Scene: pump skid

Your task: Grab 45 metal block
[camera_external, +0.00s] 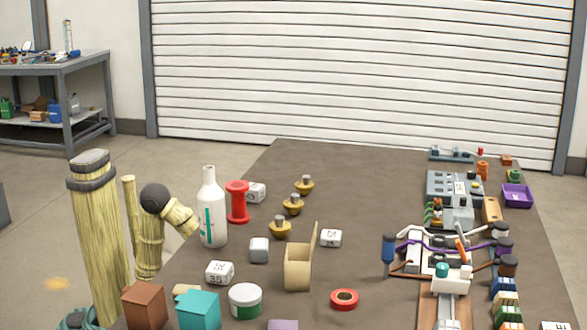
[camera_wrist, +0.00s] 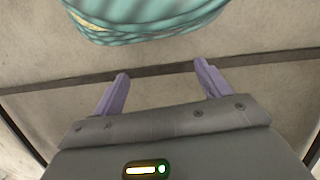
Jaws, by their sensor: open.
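Several small pale blocks with dark markings stand on the table. One block (camera_external: 219,272) is at the front left, one (camera_external: 331,238) is near the middle, and one (camera_external: 256,192) is partly behind the red spool. A plainer grey block (camera_external: 258,250) stands between them. The markings are too small for me to tell surely which block is 45. My gripper (camera_wrist: 162,68) is open and empty in the wrist view, its two purple fingers apart over bare floor. No block shows in that view. In the external view my arm is at the left, and I cannot make out the fingers.
Near the blocks stand a white bottle (camera_external: 212,215), red spool (camera_external: 237,203), brass knobs (camera_external: 292,205), a tan holder (camera_external: 297,272), a white jar (camera_external: 245,301) and a teal box (camera_external: 198,311). Pump equipment (camera_external: 452,200) fills the right side. The table's (camera_external: 350,180) back middle is clear.

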